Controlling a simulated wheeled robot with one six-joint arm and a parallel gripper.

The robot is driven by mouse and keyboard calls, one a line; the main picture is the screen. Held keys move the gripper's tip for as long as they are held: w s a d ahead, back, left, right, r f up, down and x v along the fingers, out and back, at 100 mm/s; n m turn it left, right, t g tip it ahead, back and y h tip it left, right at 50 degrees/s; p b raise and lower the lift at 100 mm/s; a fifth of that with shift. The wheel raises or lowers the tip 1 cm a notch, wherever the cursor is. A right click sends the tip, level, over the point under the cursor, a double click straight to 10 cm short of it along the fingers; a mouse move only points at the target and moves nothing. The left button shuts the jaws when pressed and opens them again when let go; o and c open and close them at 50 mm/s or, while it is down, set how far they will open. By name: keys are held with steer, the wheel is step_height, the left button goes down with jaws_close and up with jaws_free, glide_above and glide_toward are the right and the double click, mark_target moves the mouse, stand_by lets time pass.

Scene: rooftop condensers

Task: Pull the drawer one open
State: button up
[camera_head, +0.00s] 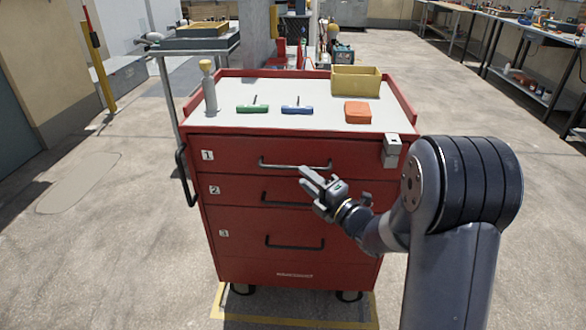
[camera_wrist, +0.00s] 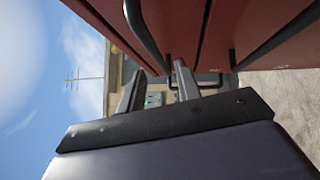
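Drawer one (camera_head: 235,154) is the top drawer of a red tool cabinet, marked with a "1" label, and its front looks flush with the cabinet. Its bar handle (camera_head: 280,164) runs across the middle of the front; a handle bar also shows at the top of the wrist view (camera_wrist: 143,36). My gripper (camera_head: 311,177) is in front of the right part of this handle, with its fingertips close to it. In the wrist view the two fingers (camera_wrist: 160,69) are apart, with a gap between them. Whether they touch the bar I cannot tell.
Drawers two (camera_head: 235,190) and three (camera_head: 245,240) below also look shut. On the cabinet top (camera_head: 320,118) are a yellow bin (camera_head: 356,80), an orange block (camera_head: 358,112), a green tool (camera_head: 252,109) and a blue tool (camera_head: 297,109). The floor in front is clear.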

mark_target(293, 168)
steer(key=x, duration=0.5)
steer(key=shift+w+a, duration=0.2)
steer(key=shift+w, duration=0.1)
steer(key=shift+c, duration=0.3)
jaws_close()
